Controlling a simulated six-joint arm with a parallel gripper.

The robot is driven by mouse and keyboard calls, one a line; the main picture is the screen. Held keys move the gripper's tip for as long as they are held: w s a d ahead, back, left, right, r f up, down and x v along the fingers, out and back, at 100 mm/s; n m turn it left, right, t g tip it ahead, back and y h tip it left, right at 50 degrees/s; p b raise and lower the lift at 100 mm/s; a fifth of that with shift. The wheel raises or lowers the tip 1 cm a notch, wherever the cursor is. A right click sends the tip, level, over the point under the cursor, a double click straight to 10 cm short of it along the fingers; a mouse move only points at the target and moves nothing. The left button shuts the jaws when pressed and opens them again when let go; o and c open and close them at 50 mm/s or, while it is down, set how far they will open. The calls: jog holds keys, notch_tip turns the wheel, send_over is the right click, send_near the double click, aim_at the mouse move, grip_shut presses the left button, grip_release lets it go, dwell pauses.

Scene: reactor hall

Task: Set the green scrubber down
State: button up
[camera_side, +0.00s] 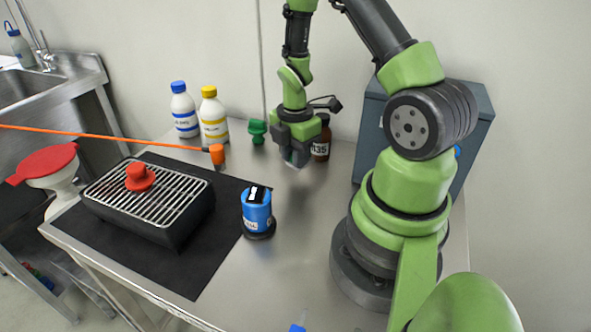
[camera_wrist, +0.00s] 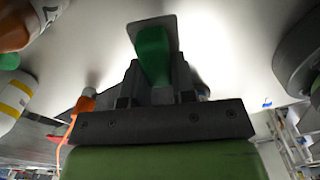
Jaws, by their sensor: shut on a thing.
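My gripper (camera_side: 296,150) is shut on the green scrubber, with its fingers pointing down over the steel table. In the wrist view the scrubber's green grip (camera_wrist: 153,58) sits between the jaws (camera_wrist: 153,82), and a flat grey plate shows beyond it. In the side view only a small pale part of the scrubber (camera_side: 297,160) shows under the fingers, low over the table top (camera_side: 300,215). I cannot tell whether it touches the table.
A green knob-shaped piece (camera_side: 257,131) stands left of my gripper and a brown bottle (camera_side: 322,140) close behind right. White bottles (camera_side: 185,112) stand further left. A black grill (camera_side: 150,205) with a red knob and a blue canister (camera_side: 257,212) are nearer. Bare steel lies in front.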

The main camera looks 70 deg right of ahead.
aim_at(295, 182)
jog(key=shift+f, duration=2.05)
jog(key=o, duration=0.9)
jog(key=shift+f, duration=0.15)
